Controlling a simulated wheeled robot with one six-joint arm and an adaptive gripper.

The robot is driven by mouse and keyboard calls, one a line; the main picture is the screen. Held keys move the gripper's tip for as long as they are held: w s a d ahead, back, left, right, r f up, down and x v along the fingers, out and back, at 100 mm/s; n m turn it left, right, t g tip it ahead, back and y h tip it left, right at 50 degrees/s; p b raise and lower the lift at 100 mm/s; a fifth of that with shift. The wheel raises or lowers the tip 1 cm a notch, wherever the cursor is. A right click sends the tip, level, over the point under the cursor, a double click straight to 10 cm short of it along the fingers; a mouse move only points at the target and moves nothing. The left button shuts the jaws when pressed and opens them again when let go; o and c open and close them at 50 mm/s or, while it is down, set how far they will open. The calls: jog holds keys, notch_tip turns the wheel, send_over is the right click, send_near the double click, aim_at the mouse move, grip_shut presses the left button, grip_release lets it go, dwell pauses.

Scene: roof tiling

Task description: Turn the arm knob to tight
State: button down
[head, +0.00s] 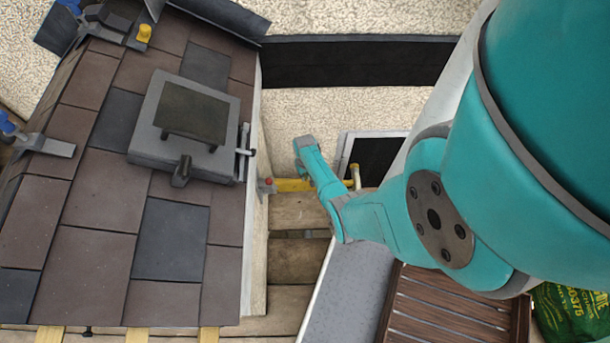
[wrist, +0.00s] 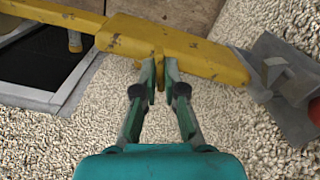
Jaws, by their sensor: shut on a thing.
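A yellow arm (wrist: 190,46) crosses the top of the wrist view, sloping down to the right. Its paint is worn. A small yellow fin-like knob (wrist: 159,66) stands out from its near edge. My gripper (wrist: 160,78) is shut on this knob, one finger on each side. The fingers partly hide the knob, and I see no tight mark. In the head view the yellow arm (head: 292,185) lies just right of the roof's edge, partly behind my arm. The fingertips cannot be made out there.
A grey bracket (wrist: 282,82) with a red part (wrist: 314,110) sits at the yellow arm's right end. The tiled roof (head: 95,205) fills the left of the head view. A dark slatted crate (head: 445,310) stands at lower right.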

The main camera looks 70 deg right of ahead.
jog(key=m, duration=0.4)
dwell(0.3)
jog(key=c, duration=1.3)
grip_release()
jog(key=shift+o, duration=0.2)
jog(key=shift+r, duration=0.1)
notch_tip(320, 180, up, 12)
